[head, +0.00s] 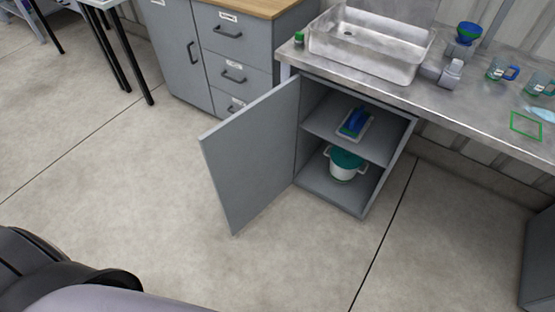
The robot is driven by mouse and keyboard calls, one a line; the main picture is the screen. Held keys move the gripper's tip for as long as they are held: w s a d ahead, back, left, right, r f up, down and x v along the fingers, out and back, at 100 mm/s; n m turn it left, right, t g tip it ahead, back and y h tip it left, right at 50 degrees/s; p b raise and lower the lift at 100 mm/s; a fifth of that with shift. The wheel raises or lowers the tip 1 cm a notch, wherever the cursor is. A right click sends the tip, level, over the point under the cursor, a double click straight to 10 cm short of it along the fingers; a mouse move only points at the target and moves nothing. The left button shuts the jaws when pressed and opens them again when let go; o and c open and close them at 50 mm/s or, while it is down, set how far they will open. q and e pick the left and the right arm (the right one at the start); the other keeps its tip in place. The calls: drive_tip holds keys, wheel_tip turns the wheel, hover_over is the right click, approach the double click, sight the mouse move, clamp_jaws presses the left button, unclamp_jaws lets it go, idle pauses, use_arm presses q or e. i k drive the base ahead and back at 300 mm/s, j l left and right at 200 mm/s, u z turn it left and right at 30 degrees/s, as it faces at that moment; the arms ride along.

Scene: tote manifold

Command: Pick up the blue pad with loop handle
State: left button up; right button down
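A blue object (354,121), which looks like the blue pad with loop handle, sits on a light tray (367,127) on the upper shelf of the open grey cabinet. It is small in the picture, and its loop cannot be made out clearly. A part of my own arm shows at the lower left. Neither of my grippers is in view, and nothing touches the blue object.
The cabinet door (250,155) stands open to the left. A white pot with a green lid (345,166) is on the lower shelf (330,190). Above is a metal counter (480,108) with a sink (375,50) and mugs (498,71). The floor (120,170) in front is clear.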

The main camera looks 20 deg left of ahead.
sight(352, 130)
drive_tip(key=j+z, duration=0.35)
drive_tip(key=i+j+z, duration=0.1)
drive_tip(key=z, duration=0.25)
drive_tip(key=j+z, duration=0.3)
drive_tip(key=j, duration=0.5)
drive_tip(key=k+j+z, duration=0.15)
drive_tip(key=j, duration=0.8)
drive_tip(key=j+z, duration=0.15)
drive_tip(key=j, duration=0.35)
drive_tip(key=k+j, duration=0.15)
drive_tip(key=j, duration=0.3)
drive_tip(key=k+j+z, duration=0.15)
drive_tip(key=j, duration=0.8)
drive_tip(key=k+z, duration=0.05)
